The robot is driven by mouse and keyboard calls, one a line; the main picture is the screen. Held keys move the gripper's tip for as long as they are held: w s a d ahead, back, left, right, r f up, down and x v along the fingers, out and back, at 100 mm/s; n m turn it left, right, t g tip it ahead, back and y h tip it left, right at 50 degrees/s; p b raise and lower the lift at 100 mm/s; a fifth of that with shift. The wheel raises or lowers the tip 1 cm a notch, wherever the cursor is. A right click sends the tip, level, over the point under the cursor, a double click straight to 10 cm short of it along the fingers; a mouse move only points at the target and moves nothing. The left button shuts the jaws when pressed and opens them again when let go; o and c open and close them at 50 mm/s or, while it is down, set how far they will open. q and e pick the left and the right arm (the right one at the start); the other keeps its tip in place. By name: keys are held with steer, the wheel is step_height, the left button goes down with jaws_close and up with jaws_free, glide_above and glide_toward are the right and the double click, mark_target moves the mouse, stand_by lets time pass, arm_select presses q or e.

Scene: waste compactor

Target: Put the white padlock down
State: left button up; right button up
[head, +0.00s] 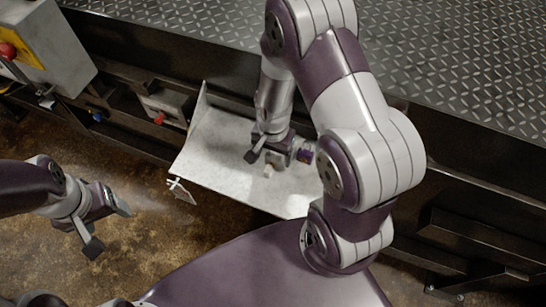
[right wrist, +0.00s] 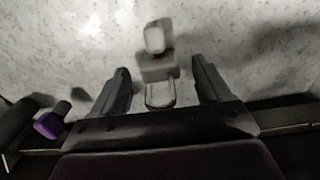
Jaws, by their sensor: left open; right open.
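The white padlock (right wrist: 157,69) lies between the spread fingers of my right gripper (right wrist: 161,75) in the right wrist view, with a gap on both sides. It also shows as a small pale shape (head: 268,171) just below the fingers in the head view. It appears to rest on the light grey tray (head: 215,135); contact underneath is hard to see. My right gripper (head: 270,158) is open, low over the tray. My left gripper (head: 107,228) is open and empty, out over the floor at the left.
A dark metal frame and tread plate (head: 450,60) lie behind. A control box with a red button (head: 8,50) is at the upper left. The tray's left part is clear.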

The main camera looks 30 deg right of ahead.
steer(key=shift+w+d+f, duration=0.1)
steer(key=shift+w, duration=0.05)
steer(key=c, duration=1.2)
